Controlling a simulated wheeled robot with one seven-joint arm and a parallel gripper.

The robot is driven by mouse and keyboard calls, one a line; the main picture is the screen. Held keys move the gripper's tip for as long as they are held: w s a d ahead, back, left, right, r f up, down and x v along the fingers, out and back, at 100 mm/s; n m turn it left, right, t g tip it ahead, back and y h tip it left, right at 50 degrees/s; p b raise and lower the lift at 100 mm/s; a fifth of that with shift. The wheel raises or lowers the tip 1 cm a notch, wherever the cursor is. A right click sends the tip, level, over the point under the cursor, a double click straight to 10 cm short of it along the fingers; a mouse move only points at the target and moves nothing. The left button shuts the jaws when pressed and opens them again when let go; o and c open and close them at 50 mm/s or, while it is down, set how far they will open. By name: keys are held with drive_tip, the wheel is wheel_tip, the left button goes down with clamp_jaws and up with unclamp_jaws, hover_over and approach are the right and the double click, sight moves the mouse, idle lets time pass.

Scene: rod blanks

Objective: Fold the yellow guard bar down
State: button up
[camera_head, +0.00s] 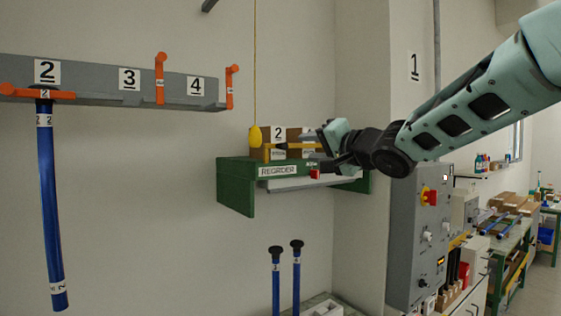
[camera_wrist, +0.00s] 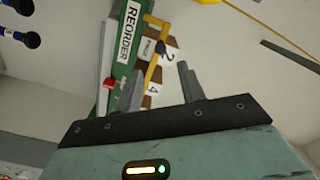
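The yellow guard bar (camera_head: 266,153) runs along the front of brown boxes (camera_head: 294,135) on the green REORDER shelf (camera_head: 236,189). In the wrist view the bar (camera_wrist: 152,63) shows beyond my fingers, with its end arm bent across the boxes and a dark piece on it. My gripper (camera_head: 318,149) is at the right part of the shelf, in front of the boxes, and hides part of the bar. In the wrist view my gripper (camera_wrist: 159,82) has its two fingers apart with nothing between them. I cannot tell whether a finger touches the bar.
A yellow pull handle (camera_head: 255,136) hangs on a cord left of the boxes. A red button (camera_head: 314,174) sits on the shelf front. A grey rack (camera_head: 130,84) with orange latches holds a blue rod (camera_head: 51,210). A grey control box (camera_head: 417,240) stands right, below my arm.

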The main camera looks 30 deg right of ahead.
sight(286, 146)
drive_tip(key=w+b, duration=0.1)
drive_tip(key=w, duration=0.3)
drive_tip(key=w+b, duration=0.1)
drive_tip(key=w, duration=0.3)
drive_tip(key=w+b, duration=0.1)
drive_tip(key=w, duration=0.4)
drive_tip(key=shift+a+b, duration=0.25)
drive_tip(key=shift+b, duration=0.05)
drive_tip(key=c, duration=0.7)
